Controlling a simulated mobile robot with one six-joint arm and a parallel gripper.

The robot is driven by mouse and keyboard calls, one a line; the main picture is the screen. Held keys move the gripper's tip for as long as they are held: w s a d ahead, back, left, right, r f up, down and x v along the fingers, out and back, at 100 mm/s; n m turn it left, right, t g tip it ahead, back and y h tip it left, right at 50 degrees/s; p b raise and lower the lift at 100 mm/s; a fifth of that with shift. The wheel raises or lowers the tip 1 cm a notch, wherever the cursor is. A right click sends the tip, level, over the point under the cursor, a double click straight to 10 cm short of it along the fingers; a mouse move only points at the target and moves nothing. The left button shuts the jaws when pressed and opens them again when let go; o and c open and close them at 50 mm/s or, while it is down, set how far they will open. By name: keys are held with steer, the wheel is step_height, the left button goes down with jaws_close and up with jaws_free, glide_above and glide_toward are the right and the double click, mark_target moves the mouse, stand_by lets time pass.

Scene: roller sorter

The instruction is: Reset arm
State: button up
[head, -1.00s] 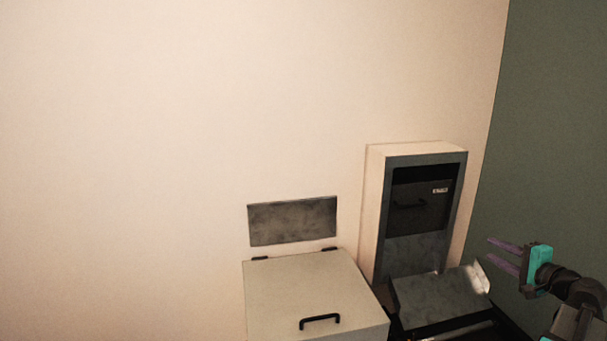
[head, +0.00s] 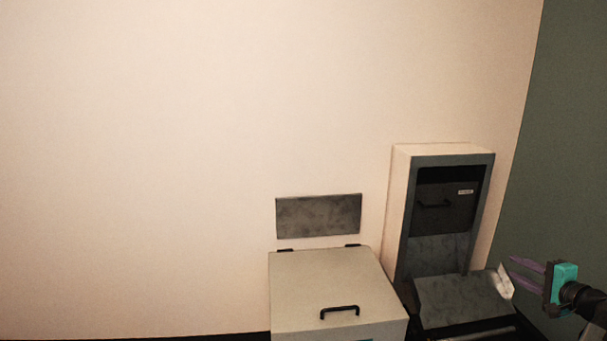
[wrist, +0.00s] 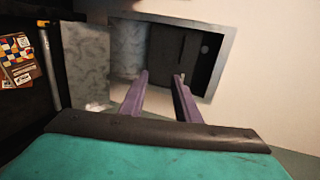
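My gripper (head: 527,272) is at the lower right of the head view, with a teal body and two purple fingers pointing left. The fingers are apart with nothing between them. In the wrist view my gripper (wrist: 160,88) points toward the dark opening of a wall cabinet (wrist: 222,38). The same wall cabinet (head: 402,190) stands to the left of my gripper in the head view, with a dark handled panel (head: 447,207) inside. A grey metal chute (head: 460,300) slopes out below the opening, next to my gripper.
A pale box (head: 330,285) with a black-handled lid stands left of the chute. A grey plate (head: 318,216) is on the wall above it. A green wall (head: 572,150) is close on the right. Small printed boxes (wrist: 18,60) lie at the left in the wrist view.

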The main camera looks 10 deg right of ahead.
steer(key=w+a+f+n+g+y+p, duration=0.1)
steer(key=w+a+f+n+g+y, duration=0.15)
steer(key=a+f, duration=0.85)
steer(key=w+a+f+n+g+y+p, duration=0.15)
steer(key=a+f+g, duration=0.25)
steer(key=a+f, duration=0.7)
steer(key=w+a+f+n+g+y, duration=0.2)
steer(key=a+f+n+g, duration=0.1)
steer(key=a+f, duration=0.75)
steer(key=s+a+f+n+g+h+p, duration=0.1)
steer(key=s+a+f+n+g, duration=0.2)
steer(key=s+a+f, duration=0.4)
steer(key=s+a+f+n+g, duration=0.25)
steer(key=s+a+f, duration=0.3)
steer(key=a, duration=0.45)
steer(key=s+a+f+n+g+h+p, duration=0.1)
steer(key=s+a+f+n+g+h, duration=0.1)
steer(key=s, duration=0.6)
steer(key=s+a+f+n+g+h, duration=0.2)
steer(key=s+a+f+n+g, duration=0.1)
steer(key=s, duration=0.6)
step_height(320, 180, down, 2)
steer(key=shift+a+f+n+p, duration=0.1)
steer(key=shift+a+n+p, duration=0.05)
steer(key=shift+n+p, duration=0.3)
